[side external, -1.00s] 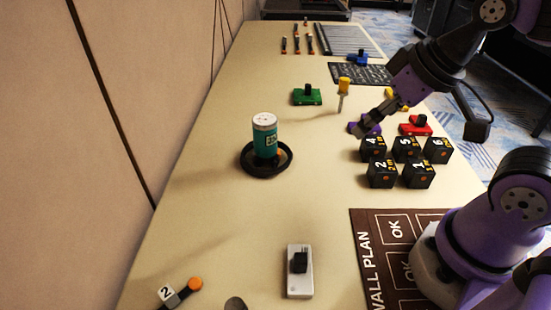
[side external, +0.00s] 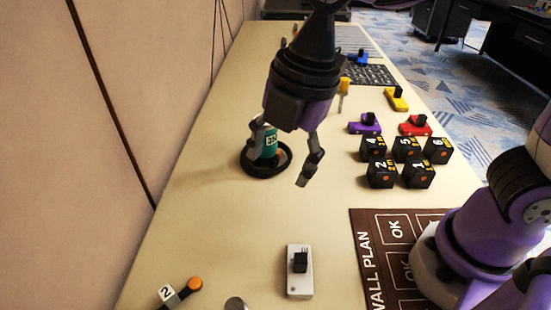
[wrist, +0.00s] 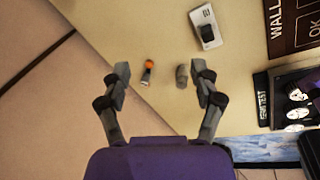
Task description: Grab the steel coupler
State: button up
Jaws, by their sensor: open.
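A small grey metal cylinder, which looks like the steel coupler (wrist: 182,76), stands on the table in the wrist view, close to my right finger in that picture. In the side external view only its top, the coupler (side external: 236,303), shows at the bottom edge. My gripper (side external: 281,158) is open and empty, pointing down above the middle of the table. In the side external view it is well behind the coupler and partly hides the teal can. In the wrist view the open fingers of my gripper (wrist: 156,76) frame the coupler and an orange-tipped tool.
A white block with a black knob (side external: 299,279) is to the right. The teal can (side external: 271,143) stands on a black dish (side external: 253,168). Numbered black cubes (side external: 382,174) stand farther right.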

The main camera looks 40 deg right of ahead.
aim_at(235, 306)
jog(key=s+a+f+n, duration=0.1)
jog(key=a+n, duration=0.3)
jog(key=s+a+f+n+g, duration=0.1)
jog(key=s+a+f+n, duration=0.1)
jog(key=a+n, duration=0.2)
jog(key=s+a+f+n+h, duration=0.1)
jog(key=a+f+n, duration=0.1)
jog(key=a+n, duration=0.2)
jog(key=shift+s+a+f+n+g, duration=0.1)
jog(key=shift+s+a+n+g, duration=0.25)
jog(key=shift+n, duration=1.15)
jog(key=f, duration=0.4)
jog(key=shift+s+a+f, duration=0.25)
jog(key=shift+s+f, duration=0.05)
jog(key=shift+f, duration=0.05)
notch_tip(235, 306, down, 6)
jog(key=shift+s+f, duration=0.1)
jog(key=shift+s, duration=0.05)
jog(key=shift+c, duration=0.4)
grip_shut()
